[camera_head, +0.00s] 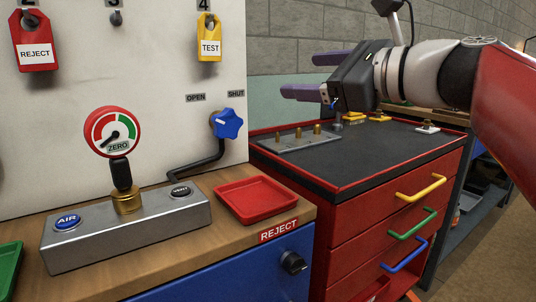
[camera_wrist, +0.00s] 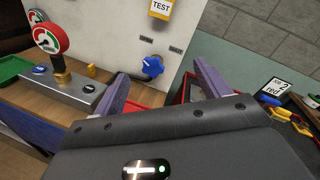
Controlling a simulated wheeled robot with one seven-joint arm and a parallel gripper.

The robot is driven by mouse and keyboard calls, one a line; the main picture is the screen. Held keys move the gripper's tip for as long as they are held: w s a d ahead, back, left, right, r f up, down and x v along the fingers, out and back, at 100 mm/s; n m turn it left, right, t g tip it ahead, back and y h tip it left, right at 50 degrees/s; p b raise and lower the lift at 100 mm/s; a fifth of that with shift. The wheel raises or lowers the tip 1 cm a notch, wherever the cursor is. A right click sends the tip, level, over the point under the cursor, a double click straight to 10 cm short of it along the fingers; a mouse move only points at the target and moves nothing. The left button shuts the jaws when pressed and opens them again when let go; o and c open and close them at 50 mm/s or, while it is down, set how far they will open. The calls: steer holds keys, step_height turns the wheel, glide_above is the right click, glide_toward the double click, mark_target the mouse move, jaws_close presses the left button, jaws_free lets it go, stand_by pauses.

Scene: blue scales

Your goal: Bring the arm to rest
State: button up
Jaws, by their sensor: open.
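My gripper (camera_head: 318,76) has purple fingers spread apart with nothing between them. It hangs in the air above the black top of the red tool cabinet (camera_head: 345,222) in the head view, pointing left toward the white panel. In the wrist view my gripper (camera_wrist: 160,83) shows both fingers, left and right, well apart. My arm comes in from the right side of the head view.
A dial gauge (camera_head: 112,132) stands on a grey metal block (camera_head: 80,238) on the wooden bench. A blue valve knob (camera_head: 227,124) sits on the panel (camera_head: 60,110). A red tray (camera_head: 256,199) is empty. Brass fittings (camera_head: 299,132) stand on the cabinet below my gripper.

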steer(key=s+d+f+n+g+h, duration=0.2)
steer(key=s+f+n+h, duration=0.2)
steer(key=f, duration=0.9)
steer(key=s+d+f+n+g+h, duration=0.2)
steer(key=s+d+f+n+h, duration=0.1)
steer(key=s+f+n, duration=0.4)
steer(key=s+d+f+n+g+h, duration=0.2)
steer(key=s+f+n+h, duration=0.3)
steer(key=f+n, duration=0.5)
step_height(320, 180, down, 10)
steer(key=shift+s+d+r+h, duration=0.25)
steer(key=shift+d+h, duration=0.05)
steer(key=shift+d, duration=0.4)
stand_by(0.8)
